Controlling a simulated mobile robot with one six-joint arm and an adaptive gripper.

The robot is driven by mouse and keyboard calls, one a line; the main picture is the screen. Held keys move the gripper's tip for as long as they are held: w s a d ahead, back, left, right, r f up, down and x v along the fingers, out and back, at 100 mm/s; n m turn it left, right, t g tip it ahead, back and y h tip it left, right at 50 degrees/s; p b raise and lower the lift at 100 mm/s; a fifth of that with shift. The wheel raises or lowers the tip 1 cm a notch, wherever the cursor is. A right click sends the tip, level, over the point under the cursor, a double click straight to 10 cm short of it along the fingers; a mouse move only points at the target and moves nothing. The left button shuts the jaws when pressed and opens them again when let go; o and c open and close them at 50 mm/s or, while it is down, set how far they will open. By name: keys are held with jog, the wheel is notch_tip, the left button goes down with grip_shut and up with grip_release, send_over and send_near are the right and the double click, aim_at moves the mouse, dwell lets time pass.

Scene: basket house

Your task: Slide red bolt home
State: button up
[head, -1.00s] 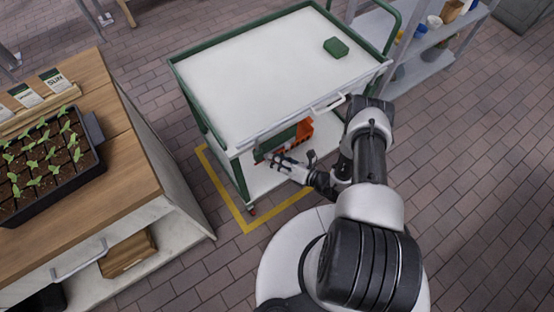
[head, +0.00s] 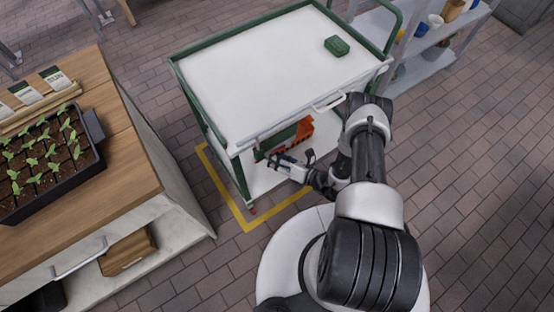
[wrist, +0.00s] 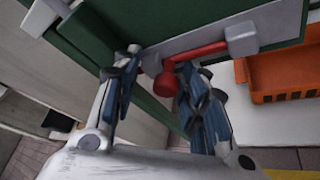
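The red bolt (wrist: 205,53) shows in the wrist view as a red rod lying along a grey plate on the green cart. Its right end enters a pale bracket (wrist: 241,39). A round red knob (wrist: 167,84) sticks out from the rod toward the camera. My gripper (wrist: 160,62) is open, with one dark blue finger left of the knob and the other right of it. The left finger is apart from the knob; I cannot tell whether the right one touches it. In the head view my gripper (head: 272,160) is low at the cart's near side, and the bolt is too small to make out.
The green and white cart (head: 240,85) carries a green box (head: 336,46) on top. An orange crate (wrist: 280,72) stands on its lower shelf, right of the bolt. A wooden bench (head: 120,125) with a seedling tray is at left. Brick floor is free at right.

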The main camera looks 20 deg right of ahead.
jog(key=v, duration=1.2)
jog(key=w+a+r+n+g, duration=0.1)
jog(key=a+r+n+g, duration=0.15)
jog(key=r+n, duration=0.5)
jog(key=a+r+n+g+y, duration=0.1)
jog(key=r+n+g, duration=0.35)
jog(key=r, duration=0.65)
jog(key=w+a+r+n+g, duration=0.1)
jog(key=a+r+n+g, duration=0.15)
jog(key=r+n, duration=0.6)
jog(key=s+r+n+t+h, duration=0.1)
jog(key=s+r+n+h, duration=0.4)
jog(key=r, duration=0.5)
jog(key=s+r+n+t+h, duration=0.2)
jog(key=s+r+n+h, duration=0.3)
jog(key=s+r+n, duration=0.5)
jog(key=shift+r+n+h, duration=0.3)
jog(key=shift+r+n, duration=0.45)
jog(key=shift+n, duration=0.2)
jog(key=shift+a, duration=0.15)
